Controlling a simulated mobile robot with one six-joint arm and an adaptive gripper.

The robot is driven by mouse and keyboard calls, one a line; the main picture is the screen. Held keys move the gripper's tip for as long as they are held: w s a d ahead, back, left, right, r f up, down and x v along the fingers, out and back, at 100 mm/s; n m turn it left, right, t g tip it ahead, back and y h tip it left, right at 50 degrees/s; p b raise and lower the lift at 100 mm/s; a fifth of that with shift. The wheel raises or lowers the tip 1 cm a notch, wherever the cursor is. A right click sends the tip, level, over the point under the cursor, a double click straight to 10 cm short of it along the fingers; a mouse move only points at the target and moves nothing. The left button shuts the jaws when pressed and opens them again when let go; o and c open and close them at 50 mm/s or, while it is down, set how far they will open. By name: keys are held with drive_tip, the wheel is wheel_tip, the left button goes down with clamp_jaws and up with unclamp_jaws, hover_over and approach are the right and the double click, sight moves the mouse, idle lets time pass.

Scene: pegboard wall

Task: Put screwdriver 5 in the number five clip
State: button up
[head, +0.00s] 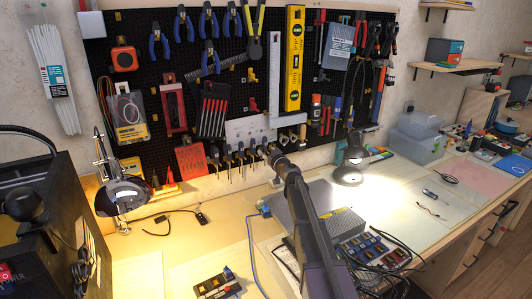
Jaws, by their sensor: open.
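A row of screwdrivers (241,155) hangs along the lower edge of the black pegboard, handles up and shafts down. The clips and any numbers on them are too small to read, so I cannot tell which is screwdriver 5 or the number five clip. My gripper (272,149) is small in view at the end of my dark arm, in front of the right end of this row. It is open. I cannot tell whether it touches a screwdriver. My arm hides part of the bench and wall behind it.
The pegboard (140,85) holds pliers, a yellow level (294,58) and other tools. A lit desk lamp (348,172) stands right of my arm, another lamp (124,195) at left. Circuit boards and cables crowd the bench beside my arm. Bare bench lies below the screwdrivers.

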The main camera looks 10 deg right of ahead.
drive_tip(key=v, duration=1.1)
drive_tip(key=shift+s, duration=0.2)
